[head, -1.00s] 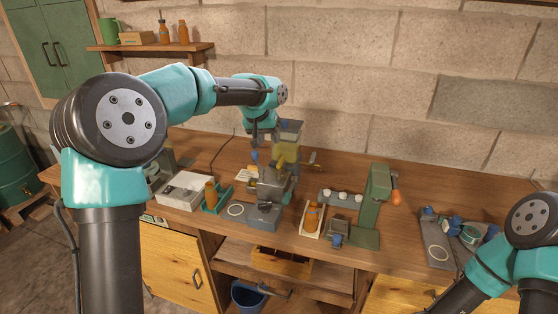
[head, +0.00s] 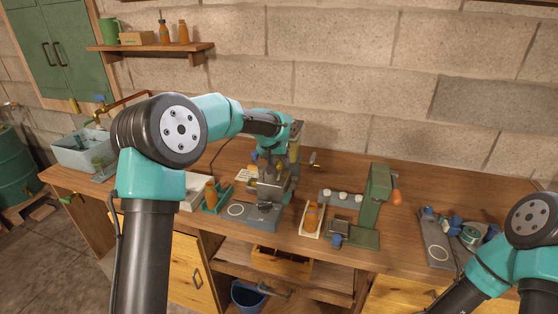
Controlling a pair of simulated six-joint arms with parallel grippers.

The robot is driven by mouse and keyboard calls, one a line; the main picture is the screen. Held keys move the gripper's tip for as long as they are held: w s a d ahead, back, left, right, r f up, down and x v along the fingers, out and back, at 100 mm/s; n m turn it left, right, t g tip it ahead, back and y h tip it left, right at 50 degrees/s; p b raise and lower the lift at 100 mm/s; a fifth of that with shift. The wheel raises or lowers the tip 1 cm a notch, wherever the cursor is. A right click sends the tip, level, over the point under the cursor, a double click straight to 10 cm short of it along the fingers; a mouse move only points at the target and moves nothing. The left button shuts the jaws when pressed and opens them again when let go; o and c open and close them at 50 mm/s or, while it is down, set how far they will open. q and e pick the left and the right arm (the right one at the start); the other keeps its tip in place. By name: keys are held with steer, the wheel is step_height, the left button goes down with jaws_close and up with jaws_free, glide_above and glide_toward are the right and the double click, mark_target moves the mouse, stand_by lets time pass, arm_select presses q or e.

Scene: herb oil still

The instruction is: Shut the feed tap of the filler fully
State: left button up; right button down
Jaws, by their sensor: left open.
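The filler stands mid-bench. Its grey base (head: 262,217) carries a pale ring, and its tank (head: 296,150) with yellowish contents is mostly hidden behind my left arm. A small brass lever (head: 315,158) shows just right of the tank; it may be the feed tap's handle, and how far it is turned is too small to tell. My left gripper (head: 268,190) is open, pointing down in front of the filler above its base. Its fingers blend with the grey metal there, so I cannot tell whether they touch anything. My right gripper is outside the view.
Left of the filler are an orange bottle (head: 211,194) in a green holder and a white tray (head: 194,192). To the right stand another orange bottle (head: 312,216) and a green press (head: 378,190). A sink (head: 83,152) is at far left.

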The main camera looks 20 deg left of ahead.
arm_select(q)
jaws_close()
stand_by(0.3)
steer(key=shift+a+m, duration=0.1)
steer(key=shift+m, duration=0.4)
steer(key=m+h, duration=0.1)
steer(key=m, duration=0.1)
steer(key=m+g, duration=0.1)
steer(key=m, duration=0.1)
steer(key=shift+w+a+h, duration=0.2)
steer(key=shift+h, duration=0.2)
steer(key=m+g, duration=0.1)
steer(key=m, duration=0.1)
steer(key=m+g+h, duration=0.1)
steer(key=m, duration=0.2)
steer(key=shift+w+a+m+g, duration=0.15)
steer(key=shift+w+m+g, duration=0.05)
steer(key=shift+m+g, duration=0.1)
